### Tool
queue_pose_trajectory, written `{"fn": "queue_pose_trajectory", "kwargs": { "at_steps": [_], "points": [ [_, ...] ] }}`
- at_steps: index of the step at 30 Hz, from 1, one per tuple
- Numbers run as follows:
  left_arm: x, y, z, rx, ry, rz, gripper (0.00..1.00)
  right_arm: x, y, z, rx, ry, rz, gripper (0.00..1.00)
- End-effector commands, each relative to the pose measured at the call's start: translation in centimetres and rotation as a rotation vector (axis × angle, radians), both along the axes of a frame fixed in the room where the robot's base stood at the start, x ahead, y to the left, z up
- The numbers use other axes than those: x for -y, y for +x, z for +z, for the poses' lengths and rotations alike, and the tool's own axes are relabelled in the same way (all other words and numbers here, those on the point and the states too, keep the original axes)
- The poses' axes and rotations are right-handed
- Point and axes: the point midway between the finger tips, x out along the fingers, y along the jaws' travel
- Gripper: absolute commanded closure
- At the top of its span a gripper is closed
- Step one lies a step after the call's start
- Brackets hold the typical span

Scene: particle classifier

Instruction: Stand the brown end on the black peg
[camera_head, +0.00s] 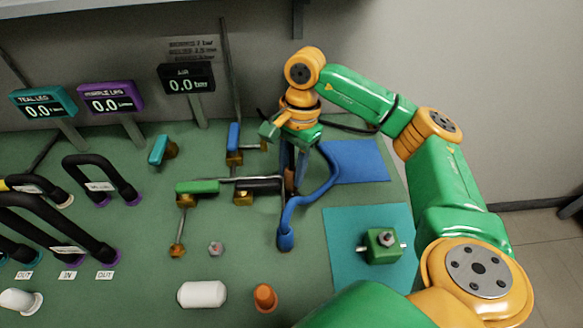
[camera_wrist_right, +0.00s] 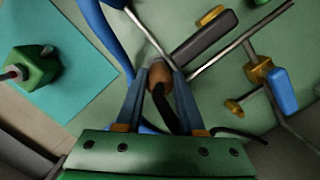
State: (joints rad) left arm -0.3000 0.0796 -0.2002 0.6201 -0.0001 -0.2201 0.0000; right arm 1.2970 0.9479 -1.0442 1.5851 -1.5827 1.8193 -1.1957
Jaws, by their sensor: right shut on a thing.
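My right gripper (camera_head: 288,180) points down over the bench and is shut on the brown end (camera_wrist_right: 158,78), which sits between its two fingertips in the right wrist view. The brown end also shows as a small patch between the fingers in the head view (camera_head: 290,181). A pale grey ring lies just beyond its tip in the wrist view. A dark hose trails back from it under the gripper. I cannot pick out the black peg for certain; the fingers and brown end may hide it. My left gripper is not in view.
A black-handled valve (camera_head: 258,184) and metal pipe lie just left of the gripper. A blue hose (camera_head: 322,190) curves close on its right. A green block (camera_head: 382,246) stands on a teal mat (camera_head: 345,282). A white cylinder (camera_head: 201,294) and orange plug (camera_head: 265,297) are nearer.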

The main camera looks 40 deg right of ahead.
Motion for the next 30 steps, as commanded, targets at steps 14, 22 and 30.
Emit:
{"fn": "queue_pose_trajectory", "kwargs": {
  "at_steps": [14,22,30],
  "points": [
    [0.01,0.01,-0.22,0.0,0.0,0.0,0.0,0.0,0.0,-0.28,0.0,0.0,0.0,1.0],
    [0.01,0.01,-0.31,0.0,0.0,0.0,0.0,-0.01,-0.01,-0.45,-0.001,0.0,0.0,1.0],
    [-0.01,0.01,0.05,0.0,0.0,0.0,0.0,0.01,-0.02,-0.04,-0.001,0.0,0.0,1.0]
  ]
}}
